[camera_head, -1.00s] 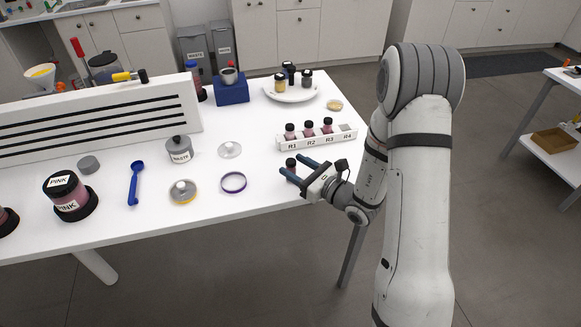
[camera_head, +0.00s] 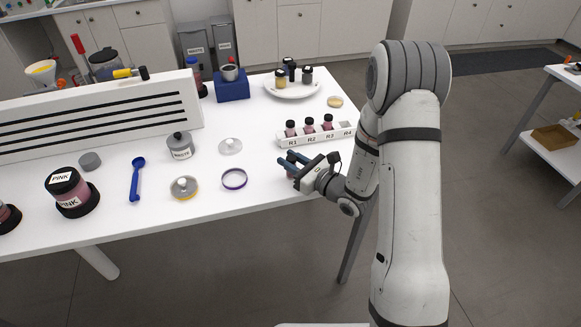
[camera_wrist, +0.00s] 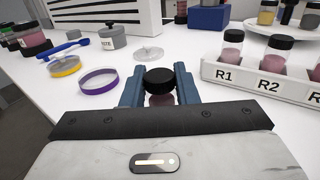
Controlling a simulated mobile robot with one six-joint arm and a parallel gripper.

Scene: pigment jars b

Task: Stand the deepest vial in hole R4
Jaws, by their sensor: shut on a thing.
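My gripper (camera_head: 290,165) is shut on a black-capped vial with pink contents; the vial stands between the two blue fingers in the wrist view (camera_wrist: 160,86). My fingers hide much of it, and I cannot tell whether it still touches the table. The white rack (camera_head: 318,137) is just behind my gripper, labelled R1 to R4. Three black-capped pink vials stand in it: one at R1 (camera_head: 291,129), one at R2 (camera_head: 310,125) and one at R3 (camera_head: 328,122). Hole R4 (camera_head: 347,133), at the right end, has no vial standing in it.
A purple ring (camera_head: 234,179) and a clear-knobbed lid (camera_head: 230,146) lie left of my gripper. A plate (camera_head: 292,92) with several jars and a small yellow dish (camera_head: 335,101) are behind the rack. The table's front edge runs close to my gripper.

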